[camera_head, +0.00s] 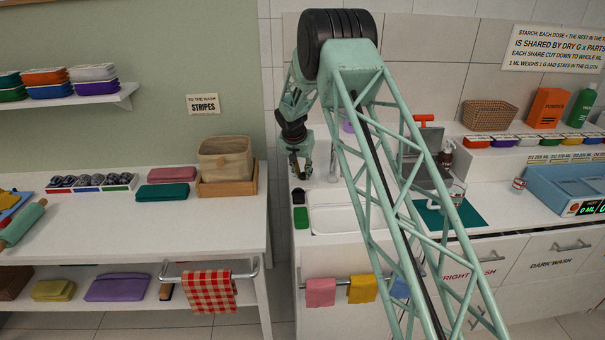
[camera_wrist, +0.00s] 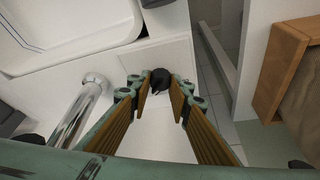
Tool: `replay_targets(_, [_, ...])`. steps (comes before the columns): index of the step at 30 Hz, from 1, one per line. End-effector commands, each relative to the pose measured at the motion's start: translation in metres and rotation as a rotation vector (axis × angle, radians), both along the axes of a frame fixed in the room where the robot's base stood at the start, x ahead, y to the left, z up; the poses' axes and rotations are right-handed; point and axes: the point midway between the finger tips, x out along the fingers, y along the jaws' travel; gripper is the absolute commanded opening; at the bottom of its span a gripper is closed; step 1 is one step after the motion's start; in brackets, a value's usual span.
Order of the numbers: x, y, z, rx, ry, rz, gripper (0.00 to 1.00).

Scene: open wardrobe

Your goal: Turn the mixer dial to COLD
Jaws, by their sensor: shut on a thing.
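The mixer dial (camera_wrist: 160,80) is a small black knob with a narrow pointed part, on the white counter in the wrist view. My gripper (camera_wrist: 160,86) has its two brown-padded fingers closed in on either side of it, and the tips hold it. In the head view my gripper (camera_head: 301,172) points down at the counter left of the sink, and the dial cannot be made out there. The chrome tap (camera_wrist: 78,118) stands beside my fingers in the wrist view. No COLD mark is readable.
The white sink basin (camera_head: 345,219) lies right of my gripper. A black item (camera_head: 298,196) and a green block (camera_head: 301,217) lie in front of it. A wooden-based basket (camera_head: 226,187) stands on the left counter, across a gap. My lattice arm crosses above the sink.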

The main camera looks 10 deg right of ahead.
Motion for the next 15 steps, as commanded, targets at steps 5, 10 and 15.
replay_targets(5, [-0.0007,-0.0014,0.0009,0.001,0.001,0.070,0.08])
replay_targets(10, [-0.0007,-0.0013,0.0012,0.001,0.000,0.142,0.08])
replay_targets(15, [-0.0007,-0.0014,0.0014,0.001,-0.001,0.208,0.08])
